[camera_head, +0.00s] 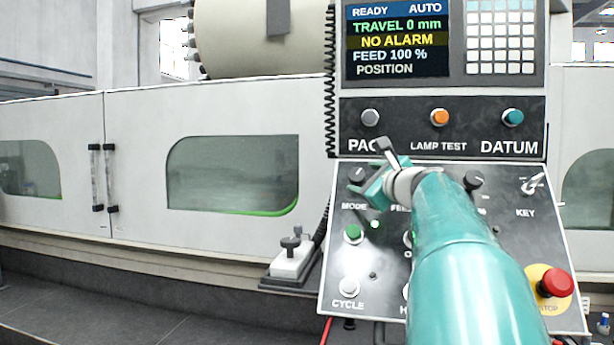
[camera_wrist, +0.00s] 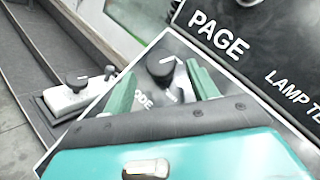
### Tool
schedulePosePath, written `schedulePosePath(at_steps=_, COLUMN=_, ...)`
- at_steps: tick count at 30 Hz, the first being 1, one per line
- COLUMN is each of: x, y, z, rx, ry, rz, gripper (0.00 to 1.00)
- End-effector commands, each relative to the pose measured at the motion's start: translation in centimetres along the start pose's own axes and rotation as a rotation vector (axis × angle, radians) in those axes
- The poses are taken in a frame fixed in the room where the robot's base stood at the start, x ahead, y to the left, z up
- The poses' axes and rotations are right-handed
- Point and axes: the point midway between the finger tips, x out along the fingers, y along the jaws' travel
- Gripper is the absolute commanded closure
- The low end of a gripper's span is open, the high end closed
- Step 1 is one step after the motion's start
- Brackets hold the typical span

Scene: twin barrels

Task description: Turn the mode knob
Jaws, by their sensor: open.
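The mode knob (camera_head: 357,175) is a small dark round knob above the MODE label, at the upper left of the sloping control panel (camera_head: 335,265). In the wrist view the knob (camera_wrist: 160,66) has a pale pointer line and sits between my two teal fingers, seen from above. My gripper (camera_head: 374,180) is open, just over the knob's right side in the head view. In the wrist view my gripper (camera_wrist: 160,75) has gaps on both sides of the knob. I cannot tell how far the fingertips are above the panel. Part of the MODE label is hidden.
The red stop button (camera_head: 556,284) sits at the panel's lower right. A green button (camera_head: 353,234) and the cycle button (camera_head: 349,287) lie below the knob. The PAGE button (camera_head: 370,117) is above. A white box with a knob (camera_head: 292,257) stands left of the panel.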

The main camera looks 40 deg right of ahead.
Motion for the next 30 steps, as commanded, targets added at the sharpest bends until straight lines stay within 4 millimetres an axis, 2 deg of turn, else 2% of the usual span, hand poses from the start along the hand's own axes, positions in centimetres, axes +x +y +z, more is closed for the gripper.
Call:
schedulePosePath(at_steps=3, x=2.5, y=0.0, z=-0.1, rx=0.001, ry=0.001, rz=0.001, gripper=0.42)
schedulePosePath(at_steps=9, x=5.5, y=-0.1, z=-0.1, rx=0.0, ry=0.001, rz=0.0, gripper=0.42)
schedulePosePath(at_steps=13, x=6.4, y=-0.1, z=-0.1, rx=-0.001, ry=0.001, rz=-0.001, gripper=0.42)
schedulePosePath(at_steps=21, x=6.5, y=-0.1, z=0.0, rx=-0.001, ry=0.001, rz=-0.002, gripper=0.42)
schedulePosePath(at_steps=23, x=6.5, y=-0.1, z=0.0, rx=-0.001, ry=0.001, rz=-0.001, gripper=0.49)
schedulePosePath(at_steps=28, x=6.5, y=-0.1, z=-0.1, rx=-0.001, ry=0.001, rz=-0.002, gripper=0.83)
schedulePosePath(at_steps=30, x=6.5, y=-0.1, z=-0.1, rx=-0.001, ry=0.001, rz=-0.002, gripper=0.85)
